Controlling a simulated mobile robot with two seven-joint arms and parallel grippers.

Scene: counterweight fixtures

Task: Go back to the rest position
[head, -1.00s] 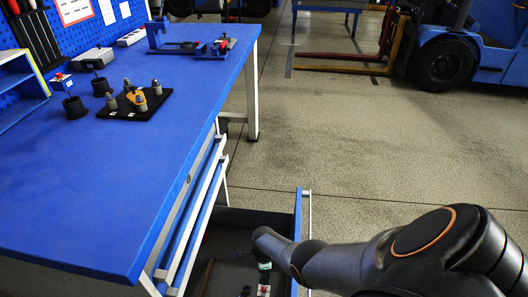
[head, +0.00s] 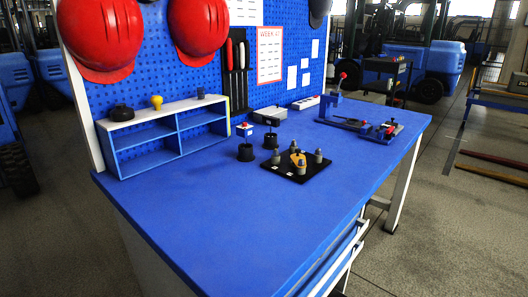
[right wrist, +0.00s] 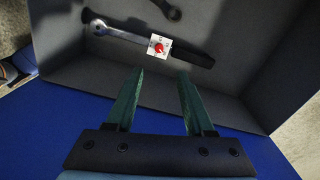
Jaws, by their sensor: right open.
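My right gripper (right wrist: 162,75) shows in the right wrist view with its two green fingers apart and nothing between them. Beyond the fingertips is the grey inside of an open drawer (right wrist: 240,92). My left gripper is in neither current view. Neither arm shows in the head view.
In the drawer lie a ratchet-like tool (right wrist: 135,35) and a white block with a red knob (right wrist: 158,46). The blue workbench (head: 210,215) carries a shelf (head: 165,140), a black plate with several pegs (head: 310,175) and a blue fixture (head: 345,122). The bench's front is clear.

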